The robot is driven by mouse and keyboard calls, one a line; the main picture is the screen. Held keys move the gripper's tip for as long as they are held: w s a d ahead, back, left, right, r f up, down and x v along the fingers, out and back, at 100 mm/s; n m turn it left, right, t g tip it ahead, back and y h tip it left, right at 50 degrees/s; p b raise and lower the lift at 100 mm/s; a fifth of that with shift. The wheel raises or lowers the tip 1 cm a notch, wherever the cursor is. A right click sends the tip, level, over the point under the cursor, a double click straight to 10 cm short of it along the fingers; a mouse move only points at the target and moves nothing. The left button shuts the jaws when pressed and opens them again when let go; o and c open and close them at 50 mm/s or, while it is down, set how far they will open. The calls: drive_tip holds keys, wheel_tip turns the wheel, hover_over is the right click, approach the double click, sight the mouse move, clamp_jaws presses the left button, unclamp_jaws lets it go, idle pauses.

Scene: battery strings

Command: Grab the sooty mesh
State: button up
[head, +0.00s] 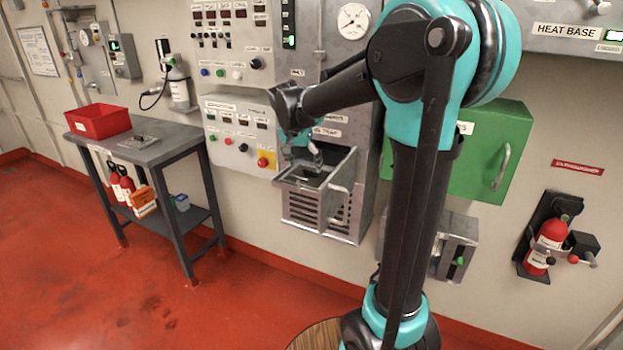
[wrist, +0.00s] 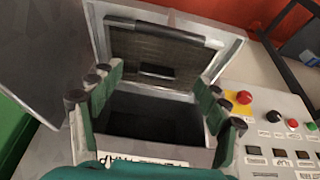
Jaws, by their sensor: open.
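A dark brown-grey mesh panel (wrist: 150,45), looking sooty, lies in a metal frame in the wrist view. The frame belongs to a grey slotted metal tray box (head: 300,212) that stands out from the wall panel in the head view. My gripper (wrist: 158,82) is open and empty, its fingers spread on either side of the dark opening, with the mesh ahead between them. In the head view my gripper (head: 302,150) is just above the box's open top. The mesh cannot be made out there.
A control panel (head: 237,135) with a red emergency button adjoins the box on the left. A green cabinet (head: 490,160) hangs to the right. A grey workbench (head: 150,145) carries a red bin (head: 98,121). The red floor between bench and box is clear.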

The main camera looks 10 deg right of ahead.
sight(311, 170)
drive_tip(key=shift+w+d, duration=0.5)
drive_tip(key=shift+w, duration=0.2)
drive_tip(key=x, duration=0.5)
drive_tip(key=shift+w+d, duration=0.2)
drive_tip(key=shift+w, duration=0.1)
drive_tip(key=c, duration=1.6)
